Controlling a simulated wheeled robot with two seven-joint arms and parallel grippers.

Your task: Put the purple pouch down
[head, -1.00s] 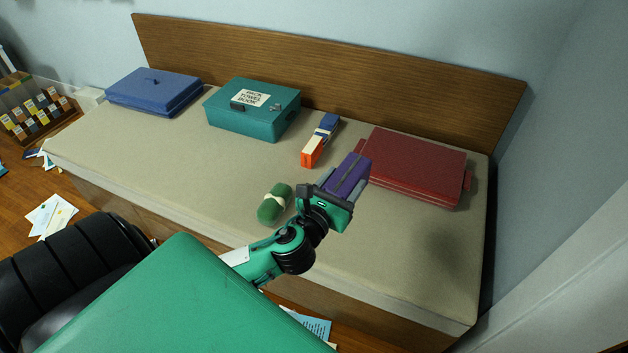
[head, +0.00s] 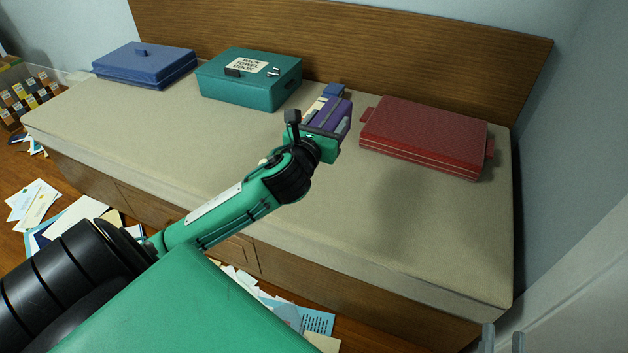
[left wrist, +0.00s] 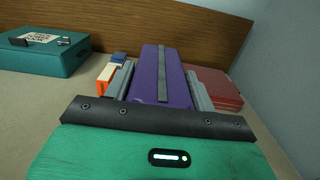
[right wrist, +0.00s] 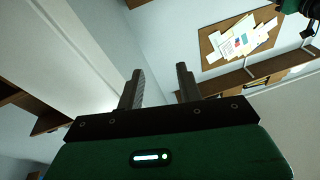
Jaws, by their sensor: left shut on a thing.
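The purple pouch (head: 341,112), with a dark strap along it, is between the fingers of my left gripper (head: 325,128), which is shut on it. They are over the beige bed top, between the teal case and the red case. In the left wrist view the pouch (left wrist: 178,80) stretches away from the gripper (left wrist: 160,88), a grey finger on each side. Whether its underside touches the bed cannot be seen. My right gripper (right wrist: 160,88) is open and empty; its fingertips (head: 503,341) show at the bottom right of the head view.
The bed top (head: 420,225) is clear at front right. A red case (head: 425,135) lies right of the pouch, a teal case (head: 248,82) and a blue case (head: 145,66) left. An orange, white and blue item (left wrist: 108,74) is close by the pouch's left. A wooden backboard (head: 400,60) stands behind.

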